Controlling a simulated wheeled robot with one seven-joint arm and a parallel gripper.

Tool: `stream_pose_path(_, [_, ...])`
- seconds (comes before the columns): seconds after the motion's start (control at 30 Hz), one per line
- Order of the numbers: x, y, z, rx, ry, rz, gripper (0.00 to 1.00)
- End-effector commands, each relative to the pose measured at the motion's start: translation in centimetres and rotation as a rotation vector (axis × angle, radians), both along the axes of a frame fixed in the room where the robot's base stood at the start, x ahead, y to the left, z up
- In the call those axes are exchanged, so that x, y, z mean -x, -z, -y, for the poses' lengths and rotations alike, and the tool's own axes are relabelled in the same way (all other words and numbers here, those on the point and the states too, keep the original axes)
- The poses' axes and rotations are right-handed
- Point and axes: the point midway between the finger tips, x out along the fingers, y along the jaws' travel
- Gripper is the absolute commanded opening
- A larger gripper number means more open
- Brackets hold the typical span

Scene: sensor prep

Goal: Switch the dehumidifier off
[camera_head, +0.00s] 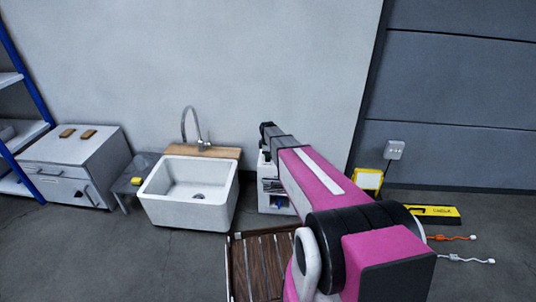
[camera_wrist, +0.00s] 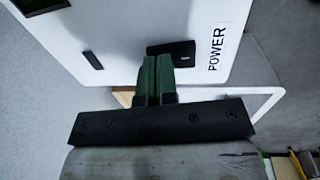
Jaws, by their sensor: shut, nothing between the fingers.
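In the wrist view, a white panel (camera_wrist: 205,25), apparently the dehumidifier, fills the upper part. It carries the word POWER (camera_wrist: 217,48) written sideways, beside a black rocker switch (camera_wrist: 184,50). My gripper (camera_wrist: 156,60) is shut and empty, its green fingertips overlapping the switch's near left end in the picture. I cannot tell whether they touch it. The switch's position is unclear. In the head view, a white unit (camera_head: 266,189) stands partly hidden behind my pink arm, and my gripper is not clearly visible there.
A second black slot (camera_wrist: 93,60) and a dark display (camera_wrist: 38,4) are on the panel. A white sink (camera_head: 190,215) stands left of the unit, a drawer cabinet (camera_head: 70,165) farther left. A wooden slatted pallet (camera_head: 262,262) lies in front. Cables (camera_head: 465,259) lie at right.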

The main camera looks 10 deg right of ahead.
Motion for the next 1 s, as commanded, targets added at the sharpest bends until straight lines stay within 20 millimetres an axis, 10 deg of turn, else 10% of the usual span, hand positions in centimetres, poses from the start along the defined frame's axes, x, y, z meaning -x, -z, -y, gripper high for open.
stream_pose_path(1.0, [1.4, 0.0, -0.4, -0.001, 0.000, -0.002, 0.00])
